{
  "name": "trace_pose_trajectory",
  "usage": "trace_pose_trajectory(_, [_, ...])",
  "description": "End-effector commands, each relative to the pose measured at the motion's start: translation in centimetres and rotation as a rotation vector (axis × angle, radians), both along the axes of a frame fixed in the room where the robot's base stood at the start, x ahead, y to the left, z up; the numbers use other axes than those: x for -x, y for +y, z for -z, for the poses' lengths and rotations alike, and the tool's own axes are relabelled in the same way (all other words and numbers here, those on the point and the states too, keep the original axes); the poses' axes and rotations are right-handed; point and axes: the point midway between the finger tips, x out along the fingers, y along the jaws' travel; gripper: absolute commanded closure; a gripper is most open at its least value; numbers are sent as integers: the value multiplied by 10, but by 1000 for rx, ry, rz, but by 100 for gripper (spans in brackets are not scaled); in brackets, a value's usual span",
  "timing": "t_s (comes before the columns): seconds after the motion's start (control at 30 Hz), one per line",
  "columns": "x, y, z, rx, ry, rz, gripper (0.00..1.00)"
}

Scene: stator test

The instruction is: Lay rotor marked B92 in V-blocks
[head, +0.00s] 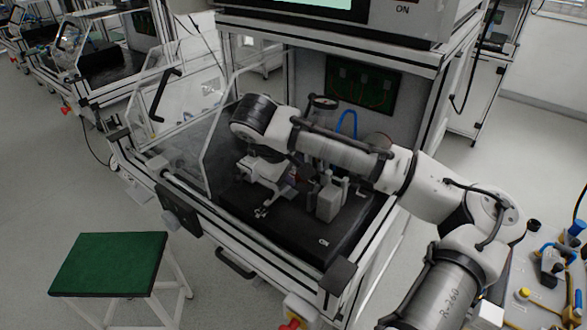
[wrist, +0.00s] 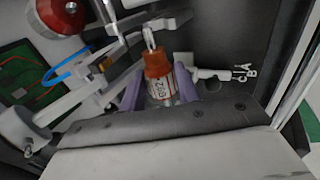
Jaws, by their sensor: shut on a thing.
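The rotor (wrist: 157,64) has an orange winding, a metal shaft and a white label that reads B92 upside down in the wrist view. My gripper (wrist: 160,86) is shut on it, with a purple fingertip on each side. In the head view my gripper (head: 292,176) is low inside the test cell, largely hidden by my arm. Grey blocks with uprights (head: 328,201), possibly the V-blocks, stand on the dark bench to its right. Their notches are not clear. I cannot tell whether the rotor touches any support.
The cell's black bench top (head: 285,232) has some bare room at the front. A clear guard panel (head: 190,85) stands at the left. A green board (head: 362,84) is on the back wall. A red dome (wrist: 62,14) shows in the wrist view. A green-topped stool (head: 110,263) stands outside.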

Motion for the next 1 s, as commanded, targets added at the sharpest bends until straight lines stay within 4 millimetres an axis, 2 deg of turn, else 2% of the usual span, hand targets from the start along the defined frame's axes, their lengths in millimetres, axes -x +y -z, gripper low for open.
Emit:
trace_pose_trajectory(0.57, [2,-4,-1,-1,-2,0,100])
trace_pose_trajectory(1.0, [2,-4,11,0,0,0,100])
